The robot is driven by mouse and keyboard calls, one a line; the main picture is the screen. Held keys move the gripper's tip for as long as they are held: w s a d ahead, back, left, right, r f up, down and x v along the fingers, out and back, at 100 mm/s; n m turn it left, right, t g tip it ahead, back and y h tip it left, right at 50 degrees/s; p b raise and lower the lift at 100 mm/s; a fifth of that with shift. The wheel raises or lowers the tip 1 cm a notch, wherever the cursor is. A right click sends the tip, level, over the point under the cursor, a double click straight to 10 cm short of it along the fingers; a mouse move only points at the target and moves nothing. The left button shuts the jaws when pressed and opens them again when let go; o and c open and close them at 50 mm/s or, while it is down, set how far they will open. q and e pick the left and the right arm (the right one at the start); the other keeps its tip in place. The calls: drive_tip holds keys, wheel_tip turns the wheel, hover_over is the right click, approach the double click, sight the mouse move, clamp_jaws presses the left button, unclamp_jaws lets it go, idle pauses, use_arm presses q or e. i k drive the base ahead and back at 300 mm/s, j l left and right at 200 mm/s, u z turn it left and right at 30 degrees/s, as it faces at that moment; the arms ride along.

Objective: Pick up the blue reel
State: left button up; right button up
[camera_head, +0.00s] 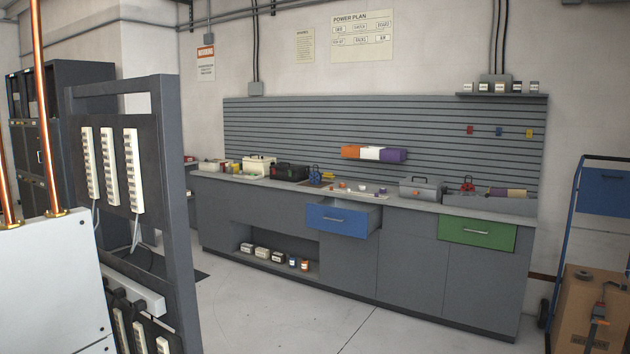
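I cannot pick out the blue reel for sure. A small blue object (315,173) stands on the workbench counter beside the black toolbox, too small to tell its shape. A small dark blue item with a white label (293,261) sits in the workbench's low open shelf, beside other labelled items. Neither of my grippers is in view.
The grey workbench (400,255) stands along the back wall. Its blue drawer (338,220) is pulled out. A dark rack frame (176,200) and a white cabinet (50,290) block the left. A cardboard box (572,310) stands at right. The middle floor is clear.

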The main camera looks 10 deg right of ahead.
sight(316, 177)
drive_tip(key=z, duration=0.1)
drive_tip(key=i+z, duration=0.25)
drive_tip(key=i, duration=0.45)
drive_tip(key=i+j+z, duration=0.15)
drive_tip(key=i+z, duration=0.15)
drive_tip(key=i, duration=0.4)
drive_tip(key=i+z, duration=0.45)
drive_tip(key=i, duration=1.1)
drive_tip(key=i+j+u, duration=0.15)
drive_tip(key=i+u, duration=0.75)
drive_tip(key=i+l+u, duration=0.2)
drive_tip(key=i+u, duration=0.25)
drive_tip(key=i+j+u, duration=0.15)
drive_tip(key=i+u, duration=0.15)
drive_tip(key=i, duration=0.9)
drive_tip(key=i+l+u, duration=0.15)
drive_tip(key=i+u, duration=0.15)
drive_tip(key=i, duration=2.35)
drive_tip(key=z, duration=1.8)
